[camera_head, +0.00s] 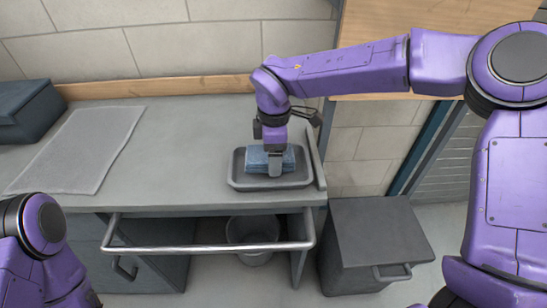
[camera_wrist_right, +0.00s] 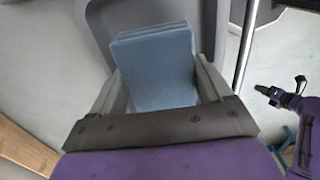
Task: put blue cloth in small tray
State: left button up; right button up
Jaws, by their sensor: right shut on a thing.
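A folded blue cloth (camera_head: 257,157) is in the small grey tray (camera_head: 240,180) at the right end of the bench in the head view. My right gripper (camera_head: 274,165) points down over the tray and is shut on the cloth. In the right wrist view the cloth (camera_wrist_right: 158,72) sits between the two fingers of my right gripper (camera_wrist_right: 165,90), with the tray (camera_wrist_right: 105,25) behind it. Whether the cloth touches the tray floor cannot be told. My left gripper is out of view; only part of my left arm shows at lower left.
A grey mat (camera_head: 80,150) lies on the bench (camera_head: 180,160) at left, beside a dark box (camera_head: 28,110). A metal rail (camera_head: 210,248) runs along the bench front. A bucket (camera_head: 252,238) stands below, and a dark cabinet (camera_head: 375,235) stands at right. The bench middle is clear.

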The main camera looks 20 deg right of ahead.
notch_tip(320, 180, down, 3)
jog(key=shift+r, duration=0.1)
jog(key=o, duration=0.7)
jog(key=shift+o, duration=0.2)
notch_tip(320, 180, up, 12)
jog(key=shift+r+b, duration=0.1)
jog(key=shift+b, duration=0.3)
